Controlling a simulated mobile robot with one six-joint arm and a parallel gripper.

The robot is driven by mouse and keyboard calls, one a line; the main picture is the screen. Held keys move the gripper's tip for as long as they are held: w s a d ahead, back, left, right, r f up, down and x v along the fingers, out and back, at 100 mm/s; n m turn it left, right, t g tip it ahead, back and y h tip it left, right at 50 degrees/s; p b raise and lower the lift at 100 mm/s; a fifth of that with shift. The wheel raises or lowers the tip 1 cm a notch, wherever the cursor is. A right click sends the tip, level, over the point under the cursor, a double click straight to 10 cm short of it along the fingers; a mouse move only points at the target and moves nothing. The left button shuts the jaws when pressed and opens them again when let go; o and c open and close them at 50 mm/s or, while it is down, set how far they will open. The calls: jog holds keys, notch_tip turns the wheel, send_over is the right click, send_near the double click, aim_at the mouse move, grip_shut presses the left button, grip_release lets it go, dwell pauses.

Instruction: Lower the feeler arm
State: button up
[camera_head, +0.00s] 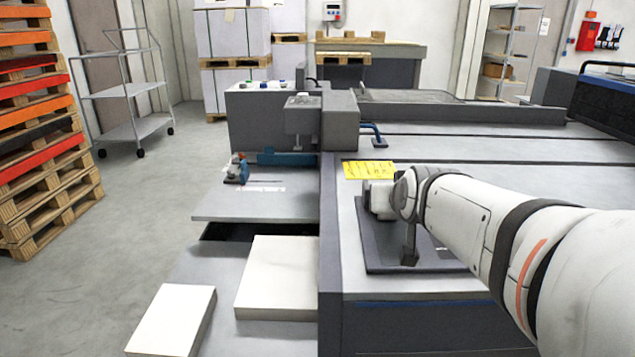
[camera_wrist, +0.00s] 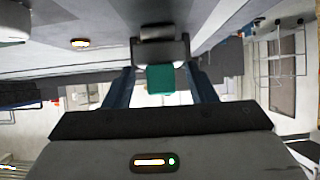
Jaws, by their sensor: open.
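In the wrist view, a teal block (camera_wrist: 160,79) on a grey rounded part (camera_wrist: 160,50) shows between the two dark blue fingers of my gripper (camera_wrist: 161,70). This may be the feeler arm's grip, but I cannot be sure. The fingers are apart, with a gap on each side of the block. I cannot tell how deep it sits between them. In the head view, my arm reaches in from the right over a dark plate (camera_head: 365,255) on the machine. My wrist hides what lies behind it, and the fingers cannot be made out there.
A yellow label (camera_head: 369,170) lies beyond my wrist. A grey unit (camera_head: 303,115) with a blue bar (camera_head: 286,158) stands further back left. White stacks (camera_head: 280,275) lie at the front left. A wire cart (camera_head: 130,90) and pallets (camera_head: 45,130) stand on the floor at left.

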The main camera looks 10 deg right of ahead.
jog(key=shift+r, duration=0.15)
notch_tip(320, 180, up, 10)
jog(key=p, duration=0.6)
jog(key=shift+p, duration=0.3)
